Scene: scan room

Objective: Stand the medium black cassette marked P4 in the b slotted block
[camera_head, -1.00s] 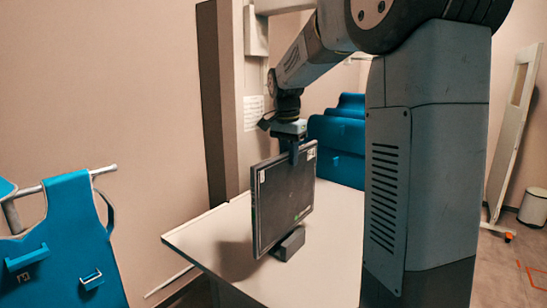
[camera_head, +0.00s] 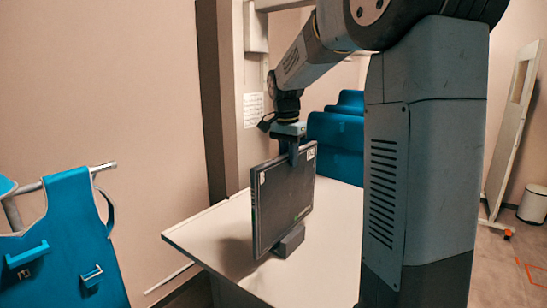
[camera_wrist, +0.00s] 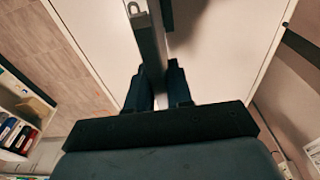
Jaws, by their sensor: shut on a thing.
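A black flat cassette (camera_head: 283,205) stands upright over the white table, with small white labels at its top corners; their marks are too small to read. In the head view, my gripper (camera_head: 293,157) is shut on its top edge from above. In the wrist view, the cassette (camera_wrist: 150,45) shows edge-on between the two dark fingers (camera_wrist: 158,90). A dark slotted block (camera_head: 291,241) sits on the table at the cassette's lower edge. The cassette hides part of the block, so I cannot tell how deep it is in the slot or read the block's letter.
The white table (camera_head: 215,232) is bare around the block. A blue apron (camera_head: 85,235) hangs on a rail at the left. Blue padded furniture (camera_head: 338,145) stands behind the table. A white bin (camera_head: 535,205) and a leaning panel (camera_head: 510,125) are at the far right.

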